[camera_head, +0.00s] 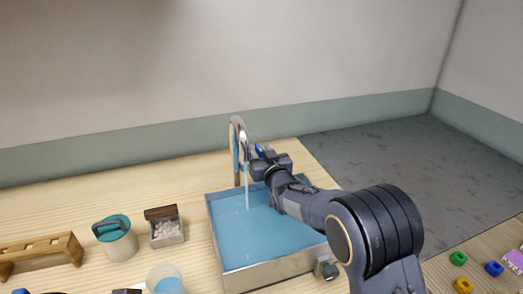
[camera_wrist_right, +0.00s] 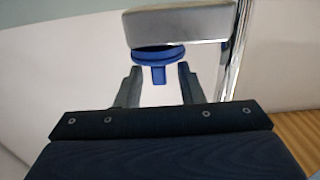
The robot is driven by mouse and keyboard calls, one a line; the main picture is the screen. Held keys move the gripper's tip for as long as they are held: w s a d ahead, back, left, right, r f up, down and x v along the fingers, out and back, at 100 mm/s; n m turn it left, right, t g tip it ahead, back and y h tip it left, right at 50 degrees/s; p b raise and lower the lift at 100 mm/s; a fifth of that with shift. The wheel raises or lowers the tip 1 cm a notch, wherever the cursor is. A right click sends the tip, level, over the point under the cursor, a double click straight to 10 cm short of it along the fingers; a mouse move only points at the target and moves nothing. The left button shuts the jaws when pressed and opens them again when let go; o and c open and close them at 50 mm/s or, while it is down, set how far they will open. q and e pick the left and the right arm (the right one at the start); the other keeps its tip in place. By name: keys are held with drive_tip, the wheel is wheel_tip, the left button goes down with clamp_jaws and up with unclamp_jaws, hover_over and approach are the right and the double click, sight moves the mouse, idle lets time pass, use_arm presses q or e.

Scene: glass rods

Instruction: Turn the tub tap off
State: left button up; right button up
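The tub tap (camera_head: 236,128) is a curved metal spout at the back of the tub (camera_head: 252,275). A pale stream of water (camera_head: 247,188) runs from it into the blue water in the tub. The blue tap handle, a round knob with a downward tab (camera_wrist_right: 158,58), sits under a pale block in the right wrist view. My right gripper (camera_wrist_right: 160,80) is open, its fingers on either side of the tab with gaps showing. In the head view my right gripper (camera_head: 262,156) is beside the spout, partly hiding the handle. Dark parts at the bottom left edge may be my left gripper.
A white pot with a teal lid (camera_head: 118,243), a small box of white pieces (camera_head: 168,232) and a wooden rack (camera_head: 38,254) stand left of the tub. A clear beaker (camera_head: 166,278) is in front. Coloured pieces lie at the far right.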

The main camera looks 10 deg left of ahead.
drive_tip(key=shift+w, duration=0.1)
clamp_jaws()
